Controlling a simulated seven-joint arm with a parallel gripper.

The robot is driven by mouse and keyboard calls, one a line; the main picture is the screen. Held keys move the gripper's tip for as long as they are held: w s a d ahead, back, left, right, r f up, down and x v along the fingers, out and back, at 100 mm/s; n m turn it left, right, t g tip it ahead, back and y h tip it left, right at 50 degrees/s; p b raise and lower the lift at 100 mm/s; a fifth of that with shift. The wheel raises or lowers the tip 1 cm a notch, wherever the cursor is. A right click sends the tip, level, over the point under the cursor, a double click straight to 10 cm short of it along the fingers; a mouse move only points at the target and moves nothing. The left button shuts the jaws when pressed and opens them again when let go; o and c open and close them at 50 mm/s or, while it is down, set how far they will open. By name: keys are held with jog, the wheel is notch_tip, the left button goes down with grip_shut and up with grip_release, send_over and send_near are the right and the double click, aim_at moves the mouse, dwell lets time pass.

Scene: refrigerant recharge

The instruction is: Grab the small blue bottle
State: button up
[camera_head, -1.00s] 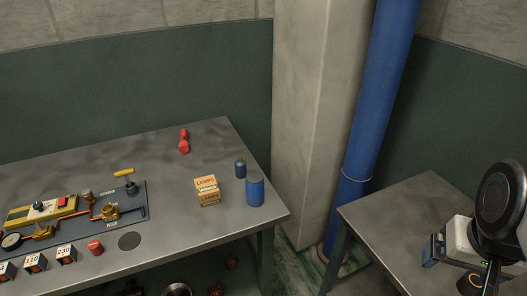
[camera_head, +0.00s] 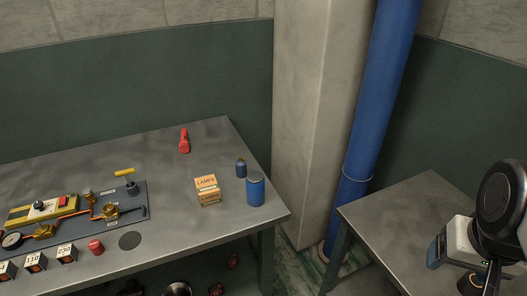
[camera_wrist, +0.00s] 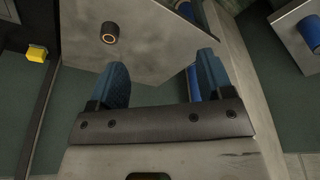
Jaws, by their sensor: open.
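The small blue bottle (camera_head: 241,168) stands upright near the right end of the left workbench, just behind a larger blue can (camera_head: 255,190). The bottle has a narrow dark top. The orange and cream lamps box (camera_head: 208,190) is to its front left. My gripper (camera_wrist: 163,75) shows in the wrist view, with its two blue-padded fingers wide apart and nothing between them. I cannot make out the small bottle in the wrist view. My gripper's fingers are not clearly visible in the head view.
A gauge and valve board (camera_head: 130,206) fills the bench's left part. A grey column (camera_head: 315,120) and blue pipe (camera_head: 375,100) stand beyond the bench's right end. A second table (camera_head: 400,215) is at right.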

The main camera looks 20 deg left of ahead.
jog(key=w+a+f+m+g+y, duration=0.2)
jog(key=w+a+m+y, duration=0.25)
jog(key=w+a, duration=0.85)
jog(key=m+g+y, duration=0.2)
jog(key=m+y, duration=0.7)
jog(key=m, duration=0.3)
send_near(241, 167)
jog(key=shift+w+a+f, duration=0.25)
jog(key=shift+a+f, duration=0.05)
jog(key=shift+a, duration=0.25)
jog(key=shift+w+a+f, duration=0.25)
jog(key=shift+a+f, duration=0.05)
jog(key=shift+a, duration=0.25)
jog(key=shift+w+a+f, duration=0.1)
jog(key=shift+a+f, duration=0.1)
jog(key=shift+a, duration=0.05)
jog(key=shift+x, duration=1.3)
jog(key=shift+a, duration=0.1)
